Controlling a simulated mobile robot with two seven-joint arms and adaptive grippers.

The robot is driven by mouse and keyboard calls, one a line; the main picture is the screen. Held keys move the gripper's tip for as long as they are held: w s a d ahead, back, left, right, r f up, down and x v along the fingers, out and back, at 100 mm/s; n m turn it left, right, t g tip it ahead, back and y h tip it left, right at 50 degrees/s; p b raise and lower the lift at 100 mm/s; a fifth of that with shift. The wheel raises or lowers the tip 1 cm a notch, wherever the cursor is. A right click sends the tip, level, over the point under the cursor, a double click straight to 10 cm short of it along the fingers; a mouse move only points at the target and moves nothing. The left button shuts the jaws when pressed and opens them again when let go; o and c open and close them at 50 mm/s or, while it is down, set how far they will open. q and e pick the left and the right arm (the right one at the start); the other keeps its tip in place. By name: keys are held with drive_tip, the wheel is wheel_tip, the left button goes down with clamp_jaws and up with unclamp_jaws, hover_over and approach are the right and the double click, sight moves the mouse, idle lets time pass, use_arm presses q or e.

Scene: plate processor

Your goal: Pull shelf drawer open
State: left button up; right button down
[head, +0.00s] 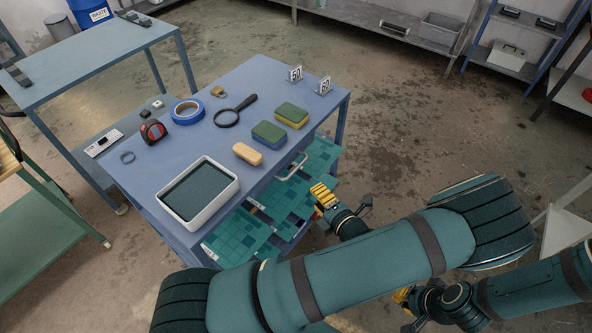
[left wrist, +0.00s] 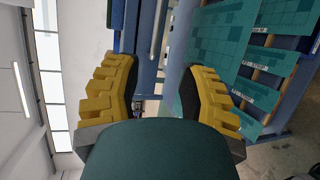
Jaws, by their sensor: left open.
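The blue shelf table (head: 210,135) has a pale bar handle (head: 292,166) on its front, just under the top. I take this as the drawer handle. Teal gridded boards (head: 238,232) stick out below the top on both sides of the handle. My left gripper (head: 322,194) is in front of the handle, a little right of and below it, apart from it. In the left wrist view its yellow fingers (left wrist: 158,95) are spread and empty, and a pale vertical bar (left wrist: 157,28) shows beyond them. My right gripper (head: 405,297) is partly hidden behind my left arm.
The teal boards (left wrist: 235,45) lie close beside one left finger. Open floor (head: 420,120) lies right of the table.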

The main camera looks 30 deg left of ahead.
sight(297, 169)
use_arm(q)
drive_tip(key=shift+m, duration=0.3)
drive_tip(key=x, duration=0.4)
drive_tip(key=b+x, duration=0.1)
drive_tip(key=x, duration=0.4)
drive_tip(key=w+b+x, duration=0.1)
drive_tip(key=x, duration=0.3)
drive_tip(key=shift+w+a+r, duration=0.1)
drive_tip(key=shift+a+r, duration=0.1)
clamp_jaws()
